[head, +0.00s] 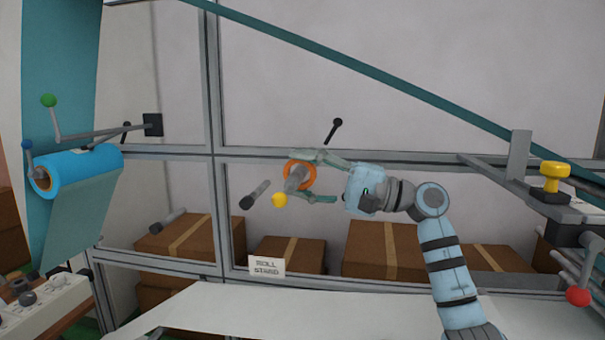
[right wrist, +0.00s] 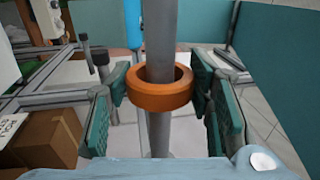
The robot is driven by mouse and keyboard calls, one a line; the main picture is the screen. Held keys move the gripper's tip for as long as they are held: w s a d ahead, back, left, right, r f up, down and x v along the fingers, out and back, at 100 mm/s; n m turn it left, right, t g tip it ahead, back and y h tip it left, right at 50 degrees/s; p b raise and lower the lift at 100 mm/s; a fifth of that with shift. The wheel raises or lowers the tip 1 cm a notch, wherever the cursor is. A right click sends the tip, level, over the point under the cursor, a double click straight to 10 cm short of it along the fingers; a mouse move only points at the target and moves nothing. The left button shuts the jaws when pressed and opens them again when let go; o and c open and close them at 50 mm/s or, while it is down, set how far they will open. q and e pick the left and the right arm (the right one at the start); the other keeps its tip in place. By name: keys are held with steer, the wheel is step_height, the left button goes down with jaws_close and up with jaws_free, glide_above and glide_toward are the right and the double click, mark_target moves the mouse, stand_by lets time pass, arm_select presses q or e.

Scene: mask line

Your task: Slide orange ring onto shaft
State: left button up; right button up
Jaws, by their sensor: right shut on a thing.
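The orange ring (head: 312,173) is held between the fingers of my right gripper (head: 318,178) in the head view. In the right wrist view, the ring (right wrist: 160,103) sits between the two green finger pads of my right gripper (right wrist: 160,92). The grey shaft (head: 293,185) passes through the ring's hole, and it also shows in the right wrist view (right wrist: 159,35) above and below the ring. A yellow ball (head: 279,200) shows by the shaft's near end. My left gripper is in neither view.
Other dark-tipped grey rods (head: 256,194) stick out to the left. A blue roll (head: 80,170) hangs at far left. A "roll stand" sign (head: 267,266) and cardboard boxes (head: 385,245) are below. A yellow knob (head: 554,174) and red ball (head: 578,297) are at right.

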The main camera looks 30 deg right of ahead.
mark_target(307, 168)
steer(key=shift+w+d+r+p, duration=0.1)
steer(key=shift+w+d+p, duration=0.55)
steer(key=shift+w, duration=0.1)
steer(key=shift+w+d+r+p, duration=0.1)
steer(key=shift+w+d+p, duration=0.45)
steer(key=shift+w, duration=0.2)
steer(key=shift+w+f, duration=0.1)
steer(key=shift+f, duration=0.05)
steer(key=shift+w+d+r+p, duration=0.2)
steer(key=shift+w+d+p, duration=0.3)
steer(key=shift+p, duration=0.3)
steer(key=shift+w+d+f+p, duration=0.1)
steer(key=shift+w+d+p, duration=0.1)
steer(key=shift+w+p, duration=0.25)
steer(key=shift+f, duration=0.1)
steer(key=shift+w+d, duration=0.25)
steer(key=shift+w, duration=0.05)
steer(key=o, duration=1.2)
